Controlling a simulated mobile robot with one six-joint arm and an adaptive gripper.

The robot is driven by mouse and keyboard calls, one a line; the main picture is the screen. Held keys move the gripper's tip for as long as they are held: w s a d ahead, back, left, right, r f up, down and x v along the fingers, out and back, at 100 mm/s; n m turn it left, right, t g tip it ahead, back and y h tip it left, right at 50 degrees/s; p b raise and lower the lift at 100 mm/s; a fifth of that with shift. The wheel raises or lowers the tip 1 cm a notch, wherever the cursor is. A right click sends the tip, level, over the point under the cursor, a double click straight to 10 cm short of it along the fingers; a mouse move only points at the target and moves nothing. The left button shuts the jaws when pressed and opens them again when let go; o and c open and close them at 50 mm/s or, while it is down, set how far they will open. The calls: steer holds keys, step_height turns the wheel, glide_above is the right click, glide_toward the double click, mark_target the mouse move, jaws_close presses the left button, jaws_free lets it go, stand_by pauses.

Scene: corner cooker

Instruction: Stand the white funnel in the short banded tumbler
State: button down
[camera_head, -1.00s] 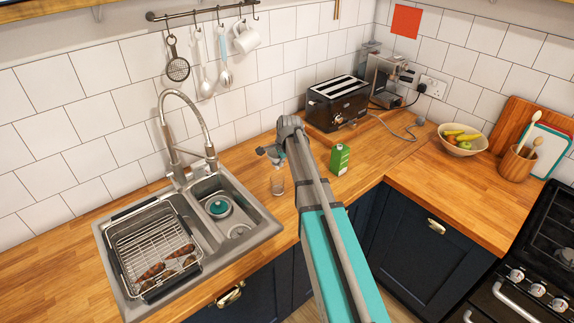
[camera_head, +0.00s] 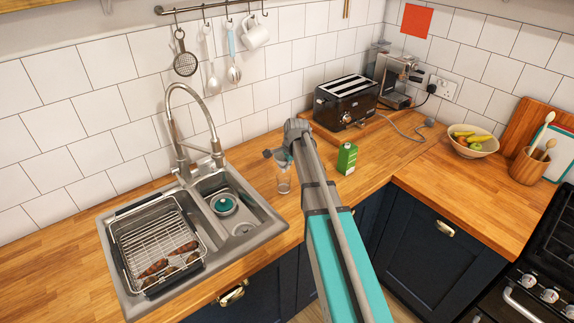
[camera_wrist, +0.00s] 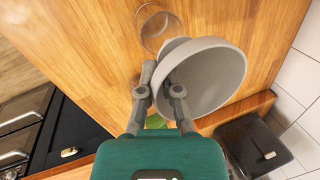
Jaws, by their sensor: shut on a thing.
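The white funnel (camera_wrist: 228,72) is held in my gripper (camera_wrist: 168,72) in the wrist view, its wide mouth facing the camera. Its narrow end points away and is mostly hidden behind the bowl. The short tumbler (camera_wrist: 147,30) is clear glass and stands upright on the wooden worktop, just beyond the funnel in that view. In the head view the tumbler (camera_head: 284,186) stands right of the sink, below my gripper (camera_head: 279,157). The funnel is hard to make out there. I cannot tell whether funnel and tumbler touch.
A green carton (camera_head: 347,158) stands right of the tumbler. A black toaster (camera_head: 345,102) and a coffee machine (camera_head: 397,75) are behind. The sink (camera_head: 265,226) with a wire rack (camera_head: 150,232) lies left. Worktop near the tumbler's front is clear.

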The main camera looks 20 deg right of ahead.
mark_target(287, 181)
steer(key=shift+f+b, duration=0.55)
steer(key=shift+f, duration=0.25)
steer(key=shift+f+b, duration=2.2)
steer(key=shift+s+f+b, duration=0.2)
steer(key=shift+s+b, duration=0.05)
steer(key=shift+b, duration=0.15)
steer(key=c, duration=1.1)
jaws_free()
steer(key=shift+r, duration=0.1)
steer(key=shift+c, duration=0.2)
steer(key=o, duration=0.4)
steer(key=shift+w+f, duration=0.25)
steer(key=shift+w, duration=0.05)
steer(key=shift+r, duration=0.1)
steer(key=p+v, duration=0.3)
